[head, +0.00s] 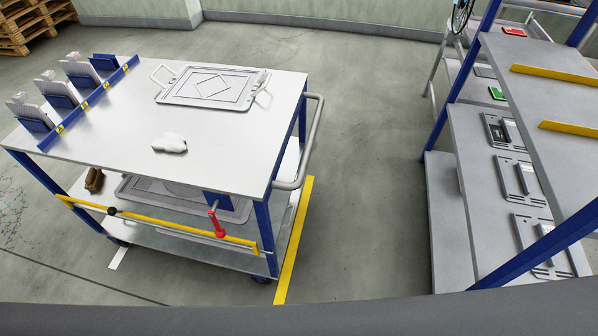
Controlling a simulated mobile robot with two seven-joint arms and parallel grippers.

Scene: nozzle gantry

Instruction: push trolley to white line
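The trolley (225,140) stands left of centre, with a pale top, blue posts and a lower shelf (195,247). Its grey tube handle (312,140) is on its right side. A short white line (118,257) shows on the floor by the trolley's front left wheel; part of it may be hidden under the trolley. A yellow floor line (293,245) runs along the trolley's right side. Neither of my grippers is in view, and nothing is seen touching the handle.
On the trolley top are a framed plate (212,87), a small white object (170,144) and a blue rack (90,100) of cards. A yellow bar with a red lever (216,222) crosses its front. A shelf unit (465,200) stands right. Open floor (370,150) lies between.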

